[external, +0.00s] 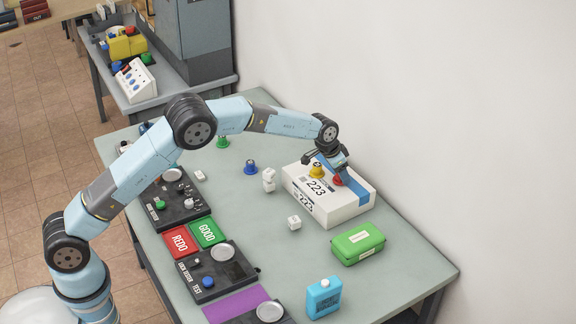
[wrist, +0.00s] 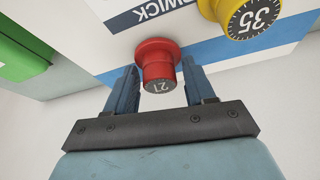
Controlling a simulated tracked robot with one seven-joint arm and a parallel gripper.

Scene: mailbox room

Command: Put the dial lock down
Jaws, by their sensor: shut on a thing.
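A red dial lock (wrist: 157,64) with the number 21 on its face is between the two fingers of my gripper (wrist: 155,90) in the wrist view. My gripper is shut on it. In the external view the red dial lock (external: 338,180) is at the top of the white box marked 223 (external: 352,212), below my gripper (external: 340,165). I cannot tell whether its base touches the box. A yellow dial lock (external: 317,172) stands on the box just to the left; it shows in the wrist view with the number 35 (wrist: 250,18).
A green case (external: 358,243) and a blue container (external: 324,297) stand on the table nearer the front. White dice-like blocks (external: 294,222) and a blue dial lock (external: 251,167) are left of the box. Red REDO (external: 179,242) and green GOOD (external: 207,232) pads lie further left. The wall is close behind.

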